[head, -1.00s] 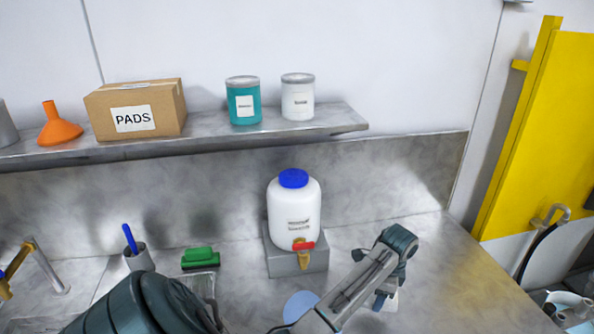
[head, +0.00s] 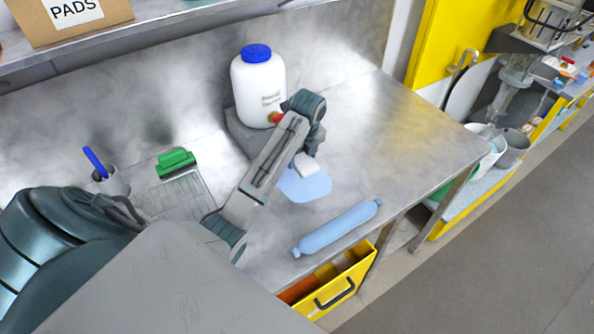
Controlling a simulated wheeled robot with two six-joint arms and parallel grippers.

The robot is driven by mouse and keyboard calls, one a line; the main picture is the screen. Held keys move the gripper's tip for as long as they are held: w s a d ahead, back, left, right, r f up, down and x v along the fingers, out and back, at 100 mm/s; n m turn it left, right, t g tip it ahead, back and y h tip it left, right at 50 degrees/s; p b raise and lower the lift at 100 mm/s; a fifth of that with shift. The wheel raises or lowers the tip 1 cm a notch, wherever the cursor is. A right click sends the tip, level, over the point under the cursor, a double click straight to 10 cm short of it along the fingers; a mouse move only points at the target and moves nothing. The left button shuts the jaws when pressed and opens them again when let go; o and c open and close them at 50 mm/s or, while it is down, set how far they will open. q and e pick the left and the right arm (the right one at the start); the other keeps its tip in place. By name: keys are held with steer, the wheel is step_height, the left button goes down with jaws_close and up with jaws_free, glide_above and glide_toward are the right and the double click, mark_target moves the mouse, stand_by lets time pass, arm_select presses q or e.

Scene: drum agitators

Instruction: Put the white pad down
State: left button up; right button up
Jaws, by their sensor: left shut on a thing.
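The white pad (head: 307,168) shows just below the end of my left arm, over the upper right part of a flat pale blue patch (head: 311,187) on the grey metal bench. My left gripper (head: 303,157) is shut on the pad. My own wrist hides most of the fingers. I cannot tell whether the pad touches the patch or hangs just above it. My right gripper is not in view.
A white jug (head: 257,85) with a blue cap stands on a grey block behind my wrist. A pale blue roll (head: 338,228) lies near the front edge, above an open yellow drawer (head: 335,280). A green-handled brush (head: 176,160) lies left. The bench's right side is clear.

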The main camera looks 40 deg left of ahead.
arm_select(q)
steer(key=shift+d+f+p, duration=0.1)
steer(key=shift+f+p, duration=0.75)
steer(key=shift+f, duration=0.1)
step_height(320, 180, down, 5)
steer(key=shift+f+p, duration=0.1)
steer(key=shift+p, duration=0.75)
steer(key=shift+w+f, duration=0.15)
steer(key=shift+f, duration=0.3)
steer(key=shift+f, duration=0.1)
steer(key=o, duration=0.9)
steer(key=shift+o, duration=0.2)
